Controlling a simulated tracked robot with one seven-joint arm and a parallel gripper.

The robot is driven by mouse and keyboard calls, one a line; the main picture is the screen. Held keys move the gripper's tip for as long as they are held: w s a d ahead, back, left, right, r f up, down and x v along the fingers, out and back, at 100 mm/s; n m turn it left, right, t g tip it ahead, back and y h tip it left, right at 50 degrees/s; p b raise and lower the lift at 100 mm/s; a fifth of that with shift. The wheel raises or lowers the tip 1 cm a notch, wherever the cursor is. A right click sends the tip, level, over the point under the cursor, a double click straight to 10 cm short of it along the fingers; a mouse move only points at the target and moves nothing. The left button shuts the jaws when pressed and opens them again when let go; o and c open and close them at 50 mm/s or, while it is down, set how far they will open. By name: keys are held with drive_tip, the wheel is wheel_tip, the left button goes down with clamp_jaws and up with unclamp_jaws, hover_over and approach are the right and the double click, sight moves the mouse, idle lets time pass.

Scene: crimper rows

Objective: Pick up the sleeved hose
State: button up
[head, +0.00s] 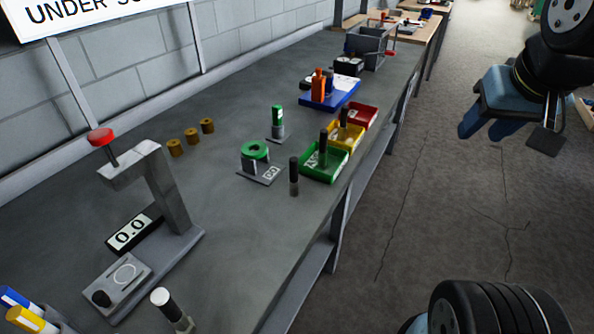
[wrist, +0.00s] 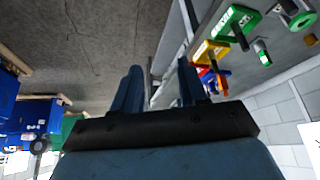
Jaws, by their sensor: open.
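Several short black hose pieces stand on the grey bench. One (head: 293,172) stands upright right of the green ring, with a greyer lower part that looks like a sleeve. Another (head: 168,303), with a pale top and a grey sleeve-like lower part, stands at the front by the press. I cannot tell for certain which is the sleeved hose. My gripper (head: 482,130) is open and empty, off the bench over the floor to the right. In the wrist view its two blue fingers (wrist: 160,75) are apart with nothing between them.
The press with a red knob (head: 145,180) stands at left. Green (head: 338,173), yellow (head: 356,141) and red (head: 372,117) bins line the bench edge, with black pieces upright in some. A green ring on a stand (head: 255,150) and several brass rings (head: 191,135) are nearby.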

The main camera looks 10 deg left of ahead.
drive_tip(key=shift+o, duration=1)
drive_tip(key=shift+w, duration=0.15)
drive_tip(key=n+g, duration=0.1)
drive_tip(key=g, duration=0.5)
hover_over(294, 180)
drive_tip(key=f, duration=0.8)
drive_tip(key=shift+w+a+f, duration=0.15)
drive_tip(key=shift+w+f, duration=0.05)
drive_tip(key=shift+f, duration=0.05)
wheel_tip(294, 180, down, 7)
drive_tip(key=shift+f, duration=0.2)
drive_tip(key=shift+w+f, duration=0.15)
drive_tip(key=shift+f, duration=1.35)
drive_tip(key=shift+w+f, duration=0.15)
drive_tip(key=shift+f, duration=1.3)
drive_tip(key=shift+c, duration=0.2)
